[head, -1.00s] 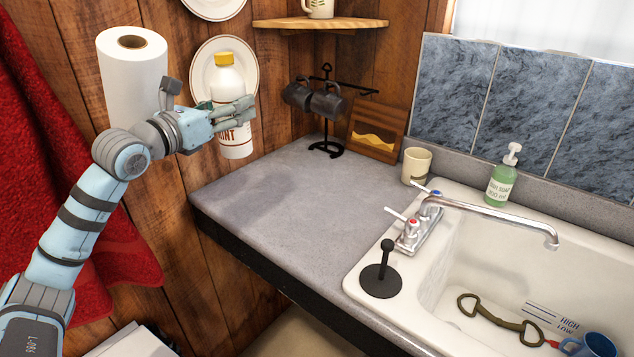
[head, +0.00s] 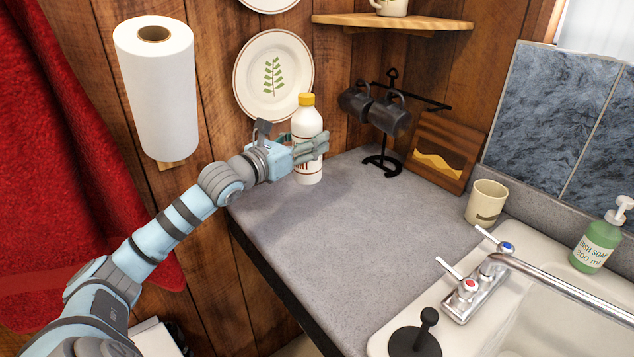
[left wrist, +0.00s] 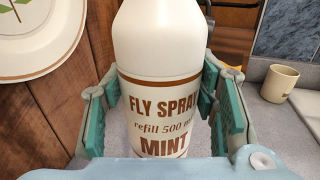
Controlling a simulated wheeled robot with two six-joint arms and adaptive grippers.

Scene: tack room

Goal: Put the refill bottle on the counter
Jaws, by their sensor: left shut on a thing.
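The refill bottle (head: 307,124) is white with a yellow cap and is upright at the counter's far left end. In the left wrist view the bottle (left wrist: 165,60) carries the words "FLY SPRAY refill 500 ml MINT". My left gripper (head: 312,150) is shut around its middle, with fingers on both sides. The bottle's base appears at or just above the grey counter (head: 350,230); I cannot tell whether it touches. My right gripper is not in view.
A black mug stand with dark mugs (head: 390,118), a wooden board (head: 440,150) and a beige cup (head: 486,202) stand along the back. The sink (head: 540,310) with its faucet is at the right. A paper towel roll (head: 160,90) hangs at the left. The counter's middle is clear.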

